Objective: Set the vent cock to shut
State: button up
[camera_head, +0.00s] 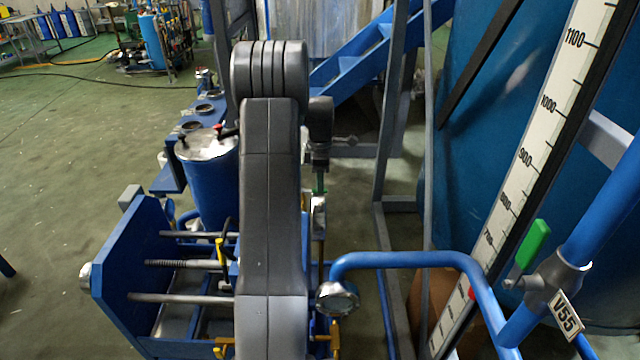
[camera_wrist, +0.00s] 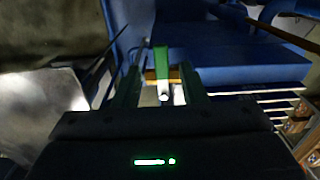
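In the wrist view my gripper (camera_wrist: 161,88) has its two fingers apart. A narrow green lever-like piece (camera_wrist: 162,60) with a pale round end shows between them, with visible gaps to both fingers; whether it touches either is unclear. In the head view my arm covers the middle, and a small green part (camera_head: 319,183) shows below its end; I cannot tell whether it is the lever or my gripper. A valve with a green handle (camera_head: 533,244) and a V55 tag (camera_head: 566,315) sits on the blue pipe at right, away from my arm. No label identifies the vent cock.
A blue drum (camera_head: 207,185) and a blue frame with rods (camera_head: 125,275) stand left of my arm. A bent blue pipe (camera_head: 410,260) crosses at right, before a graduated scale (camera_head: 530,155) and large teal tank (camera_head: 465,150). Open green floor (camera_head: 70,170) lies far left.

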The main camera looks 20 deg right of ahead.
aim_at(314, 191)
notch_tip(314, 191, up, 12)
jog(key=shift+b, duration=0.35)
jog(key=shift+f, duration=0.25)
notch_tip(314, 191, down, 14)
jog(key=shift+r+p, duration=0.15)
jog(key=shift+p, duration=0.4)
notch_tip(314, 191, up, 14)
jog(key=b, duration=0.1)
notch_tip(314, 191, down, 14)
jog(key=shift+s+f+p, duration=0.1)
jog(key=shift+p, duration=0.45)
jog(key=shift+s+a+m, duration=0.1)
jog(key=shift+s+m, duration=0.15)
jog(key=shift+m, duration=0.4)
jog(key=shift+s+a+m, duration=0.1)
jog(key=shift+s+m, duration=0.1)
jog(key=shift+m, duration=0.45)
